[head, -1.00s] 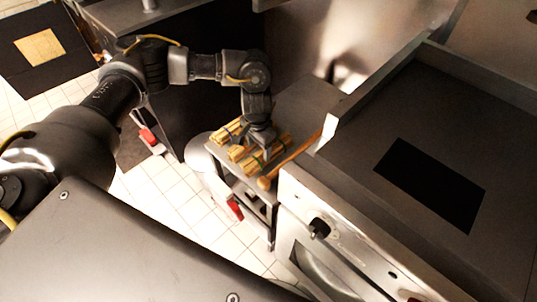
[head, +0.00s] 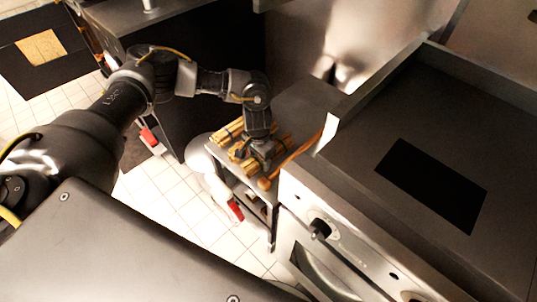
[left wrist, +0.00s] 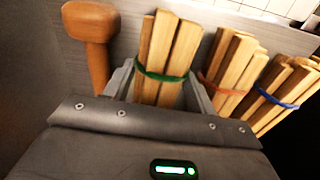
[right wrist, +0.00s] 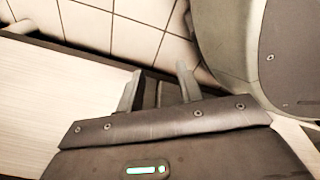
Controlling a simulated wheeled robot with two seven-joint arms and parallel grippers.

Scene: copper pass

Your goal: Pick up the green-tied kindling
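The green-tied kindling (left wrist: 168,57) is a bundle of pale sticks with a green band, upright in the left wrist view. My left gripper (left wrist: 160,88) has its fingers on either side of this bundle, below the green band. The fingers are apart, and small gaps seem to show beside the sticks. In the head view my left gripper (head: 262,160) points down over the bundles on the small shelf and hides part of them. My right gripper (right wrist: 158,85) is open and empty, away from the bundles.
A red-tied bundle (left wrist: 232,70) and a blue-tied bundle (left wrist: 285,92) lie to the right of the green one. A wooden mallet-like tool (left wrist: 92,40) lies to its left. A stove (head: 450,130) stands right of the shelf (head: 300,100).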

